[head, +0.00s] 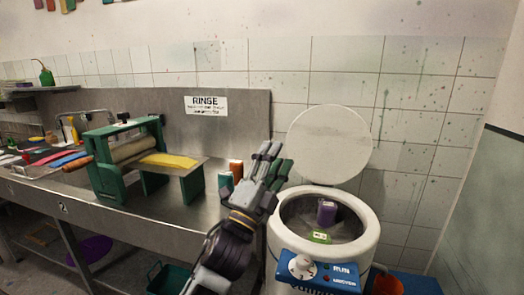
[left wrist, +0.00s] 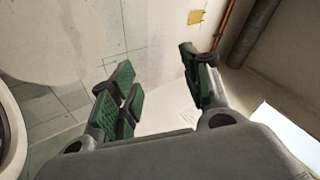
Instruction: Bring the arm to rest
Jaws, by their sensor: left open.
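My left gripper (head: 268,160) is raised in front of the steel bench's right end, just left of the white round machine (head: 378,240). In the left wrist view its green-padded fingers (left wrist: 160,90) are spread apart with nothing between them. The machine's round lid (head: 330,143) stands open. A purple object (head: 326,212) and a small green-yellow item (head: 320,237) are inside its drum. My right gripper is in neither view.
A green mangle (head: 122,160) with a yellow sheet (head: 172,160) stands on the bench (head: 170,225). Small bottles stand close behind my left gripper. Open space lies above the bench.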

